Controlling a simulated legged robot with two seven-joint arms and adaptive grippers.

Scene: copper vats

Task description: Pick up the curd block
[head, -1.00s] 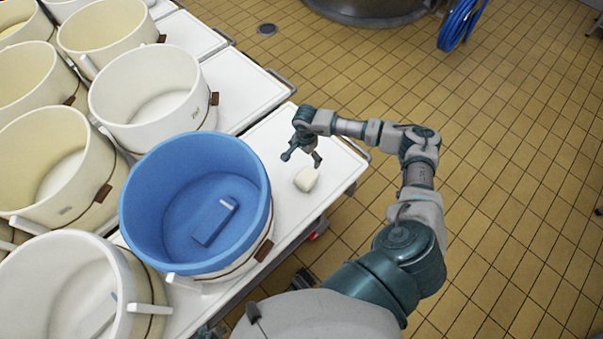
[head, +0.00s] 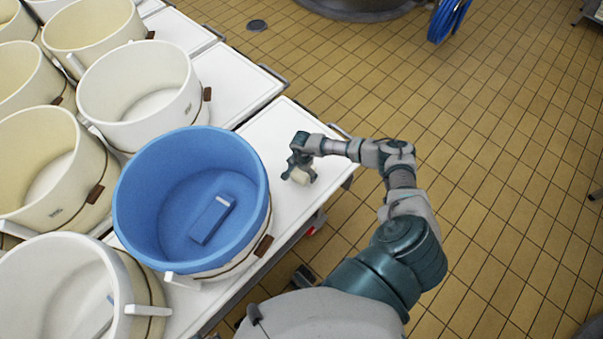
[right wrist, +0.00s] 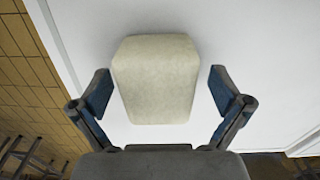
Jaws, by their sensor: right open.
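The curd block (head: 301,176) is a small cream-white block on the white table top, to the right of the blue vat. My right gripper (head: 299,178) is over it in the head view and hides part of it. In the right wrist view the curd block (right wrist: 156,80) lies ahead of and partly between the two open fingers (right wrist: 158,92), with a gap on each side. The fingers do not touch it. My left gripper is not in view.
A blue vat (head: 130,215) with a blue block (head: 211,222) inside stands close left of the curd. Several cream vats fill the tables at the left. The white table (head: 265,130) is bare around the curd. Tiled floor (head: 480,130) lies open at the right.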

